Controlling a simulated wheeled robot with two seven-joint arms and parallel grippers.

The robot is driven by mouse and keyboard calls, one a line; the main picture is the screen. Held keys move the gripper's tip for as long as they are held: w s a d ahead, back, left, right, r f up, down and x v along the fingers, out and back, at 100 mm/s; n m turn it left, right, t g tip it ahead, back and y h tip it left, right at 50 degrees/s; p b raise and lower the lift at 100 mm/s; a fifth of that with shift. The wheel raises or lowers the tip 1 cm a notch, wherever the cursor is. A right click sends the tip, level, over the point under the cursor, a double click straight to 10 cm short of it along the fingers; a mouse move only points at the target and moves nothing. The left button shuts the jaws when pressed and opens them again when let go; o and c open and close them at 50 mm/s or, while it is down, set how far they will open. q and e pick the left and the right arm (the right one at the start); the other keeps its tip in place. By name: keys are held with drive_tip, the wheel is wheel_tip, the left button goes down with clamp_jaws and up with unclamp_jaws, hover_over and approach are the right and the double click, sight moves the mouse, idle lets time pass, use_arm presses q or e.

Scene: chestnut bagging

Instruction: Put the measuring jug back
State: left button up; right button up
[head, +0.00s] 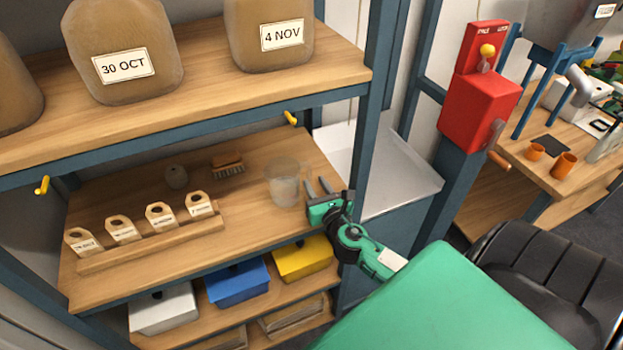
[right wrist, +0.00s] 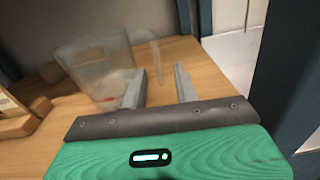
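The measuring jug (head: 284,187) is a clear, translucent vessel standing upright on the middle wooden shelf, near its right end. It also shows in the right wrist view (right wrist: 95,72), left of the fingers, with a pale upright strip, perhaps its handle, beyond the fingertips. My right gripper (head: 318,186) is open just right of the jug. In the right wrist view its two grey fingers (right wrist: 158,74) are apart with nothing held. I cannot tell whether a finger touches the jug. My left gripper is not in view.
The middle shelf (head: 125,198) also holds a brush (head: 228,166), a small grey pot (head: 176,176) and a wooden rack (head: 150,245) with several tags. A blue post (head: 369,125) stands close right of my gripper.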

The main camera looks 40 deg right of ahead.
drive_tip(key=b+v, duration=0.1)
drive_tip(key=v, duration=0.6)
drive_tip(key=shift+s, duration=0.2)
drive_tip(key=shift+a, duration=0.1)
